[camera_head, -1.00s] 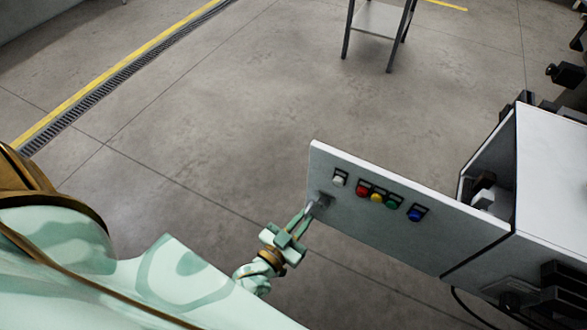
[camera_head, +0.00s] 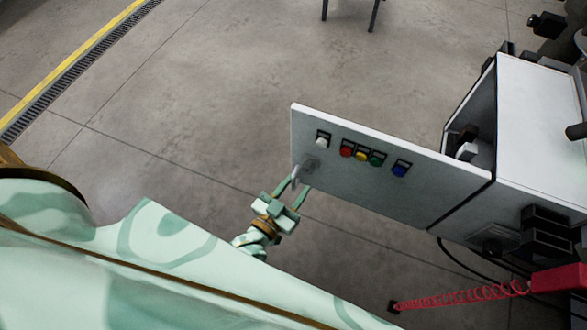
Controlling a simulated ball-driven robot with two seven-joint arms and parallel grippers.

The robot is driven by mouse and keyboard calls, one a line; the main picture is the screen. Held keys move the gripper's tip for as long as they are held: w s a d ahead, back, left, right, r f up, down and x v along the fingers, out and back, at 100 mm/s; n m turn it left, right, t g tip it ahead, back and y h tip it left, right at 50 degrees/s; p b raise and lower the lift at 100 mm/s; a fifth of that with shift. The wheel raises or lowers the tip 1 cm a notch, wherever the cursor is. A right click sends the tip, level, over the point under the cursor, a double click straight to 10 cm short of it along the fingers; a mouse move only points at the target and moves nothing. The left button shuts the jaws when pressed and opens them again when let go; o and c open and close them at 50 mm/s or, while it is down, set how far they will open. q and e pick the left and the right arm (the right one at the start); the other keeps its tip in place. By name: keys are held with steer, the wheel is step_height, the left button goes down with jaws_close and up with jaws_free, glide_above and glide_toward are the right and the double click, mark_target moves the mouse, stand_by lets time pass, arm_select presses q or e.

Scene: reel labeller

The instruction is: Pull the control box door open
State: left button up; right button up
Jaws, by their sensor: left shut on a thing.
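The control box (camera_head: 535,125) is a white cabinet at the right. Its door (camera_head: 385,195) stands swung wide open, reaching left from the box, and the dark inside of the box shows behind it. The door face carries a white, a red, a yellow, a green and a blue button. A small grey handle (camera_head: 297,172) sits near the door's free left edge. My left gripper (camera_head: 296,187) is at this handle, its fingers shut on it. The exact contact is small and hard to see. My right gripper is not in view.
A red coiled hose (camera_head: 460,297) hangs at the lower right, joined to a red block (camera_head: 560,280). Dark fittings (camera_head: 545,230) stick out below the box. Table legs (camera_head: 350,12) stand at the top. The concrete floor left of the door is clear.

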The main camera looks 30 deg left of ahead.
arm_select(q)
steer(key=shift+s+d, duration=0.1)
steer(key=s+a+p, duration=0.1)
steer(key=s+a, duration=0.1)
steer(key=s, duration=1.4)
steer(key=shift+a, duration=0.15)
